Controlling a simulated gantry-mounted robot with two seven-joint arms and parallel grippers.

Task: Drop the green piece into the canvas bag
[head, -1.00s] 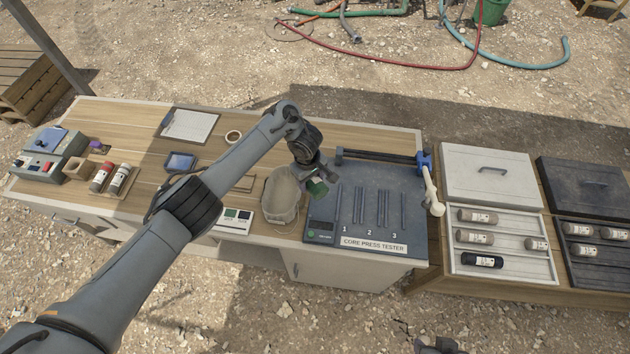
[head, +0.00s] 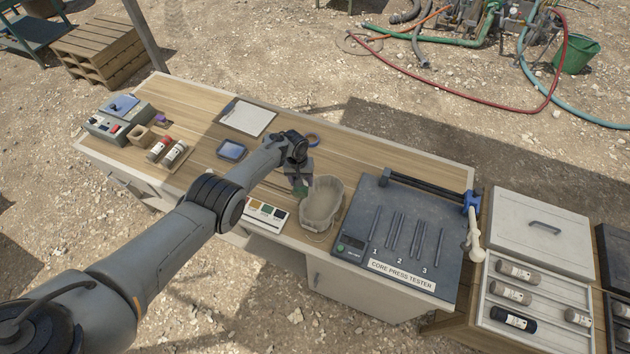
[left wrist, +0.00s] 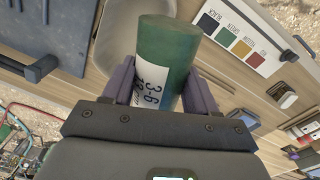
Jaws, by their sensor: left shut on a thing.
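In the head view the green piece (head: 303,190) hangs below my left gripper (head: 299,182), at the left side of the canvas bag. The canvas bag (head: 322,205) is beige and open-topped, and stands on the bench. In the left wrist view the bag (left wrist: 112,35) lies behind and left of the piece, which partly hides it. My right gripper is not in view.
A colour card (head: 265,212) lies left of the bag. The core press tester (head: 400,225) stands close on its right. A core tray (head: 535,290) is at the right.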

